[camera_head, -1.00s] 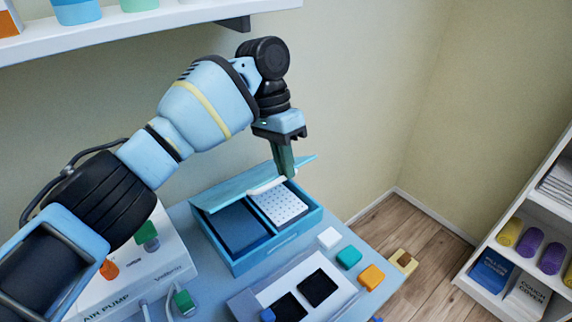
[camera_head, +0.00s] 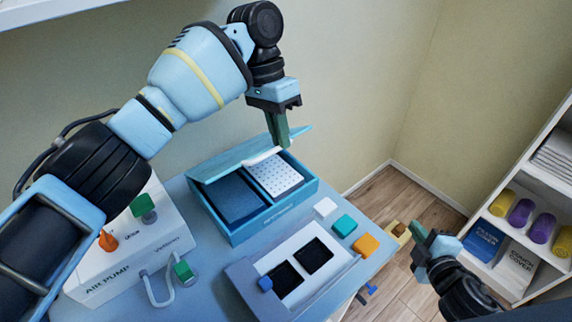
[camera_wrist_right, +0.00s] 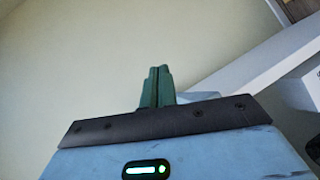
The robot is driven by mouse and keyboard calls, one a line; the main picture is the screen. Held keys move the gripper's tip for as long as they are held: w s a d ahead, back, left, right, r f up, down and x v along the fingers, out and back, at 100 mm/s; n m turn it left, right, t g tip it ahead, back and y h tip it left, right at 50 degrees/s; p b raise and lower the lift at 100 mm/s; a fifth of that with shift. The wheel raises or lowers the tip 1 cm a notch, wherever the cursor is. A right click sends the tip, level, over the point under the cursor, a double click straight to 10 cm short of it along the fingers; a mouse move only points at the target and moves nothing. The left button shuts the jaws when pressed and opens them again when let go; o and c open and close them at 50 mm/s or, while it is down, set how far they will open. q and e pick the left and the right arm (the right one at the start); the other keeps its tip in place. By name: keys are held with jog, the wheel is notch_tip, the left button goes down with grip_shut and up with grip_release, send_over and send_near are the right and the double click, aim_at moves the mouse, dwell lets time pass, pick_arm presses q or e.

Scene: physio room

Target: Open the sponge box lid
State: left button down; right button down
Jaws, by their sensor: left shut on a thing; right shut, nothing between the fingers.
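The blue sponge box (camera_head: 245,228) stands on the table with its lid (camera_head: 222,160) raised and tilted along the back edge. Inside are a dark blue block (camera_head: 236,198) on the left and a white dotted sponge (camera_head: 274,176) on the right. The fingertips partly hide the lip. My right gripper (camera_head: 418,232) is shut and empty at the lower right, apart from the table. It also shows in the right wrist view (camera_wrist_right: 156,75).
A white air pump (camera_head: 125,262) with green and orange knobs stands left of the box. A tray (camera_head: 325,286) with dark pads lies in front. White, teal and orange blocks (camera_head: 344,225) sit to its right. A shelf unit (camera_head: 515,215) with rolls stands at far right.

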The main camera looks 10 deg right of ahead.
jog(key=a+r+n+y, duration=0.1)
jog(key=a+r+n, duration=0.1)
jog(key=a+n, duration=0.1)
jog(key=a+r+n+y, duration=0.2)
jog(key=a+r+n, duration=0.1)
jog(key=a+n, duration=0.1)
jog(key=w+a+r+n+t+y, duration=0.1)
jog(key=a+r+n, duration=0.1)
jog(key=a+n, duration=0.2)
jog(key=shift+a+r+n+y, duration=0.15)
jog(key=shift+r+n+y, duration=0.15)
jog(key=shift+n, duration=0.1)
jog(key=s+a+r+n+y, duration=0.2)
jog(key=a+n, duration=0.3)
jog(key=n, duration=0.3)
jog(key=s+a+r+n+g+y, duration=0.1)
jog(key=s+a+r+n+y, duration=0.2)
jog(key=n, duration=0.5)
jog(key=shift+a+r+y, duration=0.5)
jog(key=shift+a+r, duration=0.7)
jog(key=shift+a, duration=0.3)
jog(key=r+x, duration=0.3)
jog(key=x, duration=0.9)
jog(key=shift+w+a, duration=0.25)
jog(key=shift+w, duration=0.1)
